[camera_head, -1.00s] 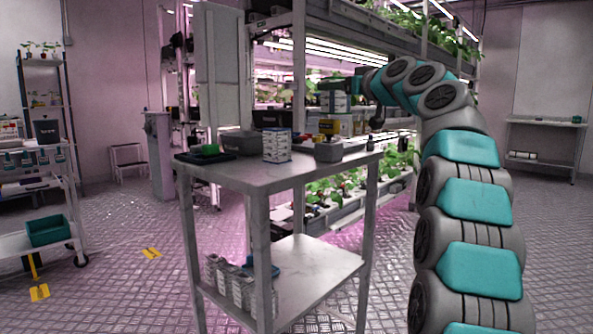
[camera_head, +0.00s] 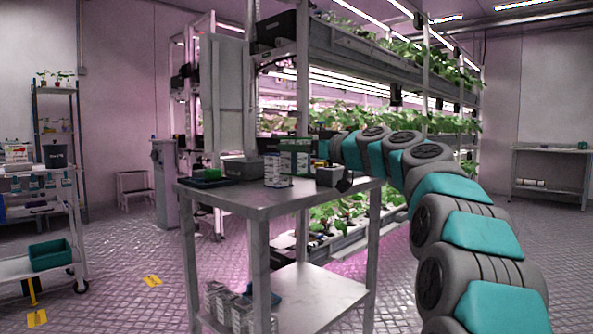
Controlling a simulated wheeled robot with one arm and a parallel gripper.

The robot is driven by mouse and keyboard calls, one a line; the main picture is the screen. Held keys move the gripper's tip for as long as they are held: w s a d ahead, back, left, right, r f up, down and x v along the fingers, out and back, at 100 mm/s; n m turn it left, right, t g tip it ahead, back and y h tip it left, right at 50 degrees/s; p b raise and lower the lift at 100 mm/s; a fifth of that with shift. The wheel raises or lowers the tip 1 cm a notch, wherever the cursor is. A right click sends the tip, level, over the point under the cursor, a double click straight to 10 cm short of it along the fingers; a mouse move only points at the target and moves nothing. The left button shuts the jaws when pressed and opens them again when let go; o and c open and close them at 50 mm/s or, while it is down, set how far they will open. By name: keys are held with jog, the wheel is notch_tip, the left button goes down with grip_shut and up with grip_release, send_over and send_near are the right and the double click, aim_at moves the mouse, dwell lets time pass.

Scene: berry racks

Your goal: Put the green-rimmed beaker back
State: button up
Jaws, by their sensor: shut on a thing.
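My gripper (camera_head: 324,149) is at the end of my arm, just above the right back part of the steel cart's top (camera_head: 262,199). It is small, dark and partly lost against the boxes and plants behind it. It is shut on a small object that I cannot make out. I cannot clearly identify a green-rimmed beaker in this view. A green item (camera_head: 208,175) lies in a flat black tray (camera_head: 190,184) at the cart's left end, but its shape is too small to tell.
On the cart are a grey bin (camera_head: 243,168), a white-and-blue stack (camera_head: 278,170), dark green boxes (camera_head: 295,146) and a grey box (camera_head: 328,176). Plant racks (camera_head: 380,60) stand behind. A shelf trolley (camera_head: 38,267) with a green bin (camera_head: 50,255) is at left.

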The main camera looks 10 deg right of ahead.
aim_at(304, 163)
jog(key=shift+f+b, duration=0.35)
jog(key=shift+f, duration=1.8)
jog(key=shift+f+b, duration=0.15)
jog(key=shift+b, duration=0.15)
jog(key=o, duration=1.5)
jog(key=shift+c, duration=0.2)
jog(key=shift+r+p, duration=0.35)
jog(key=shift+p, duration=0.1)
jog(key=b+v, duration=0.1)
jog(key=v, duration=1.1)
jog(key=shift+f, duration=0.15)
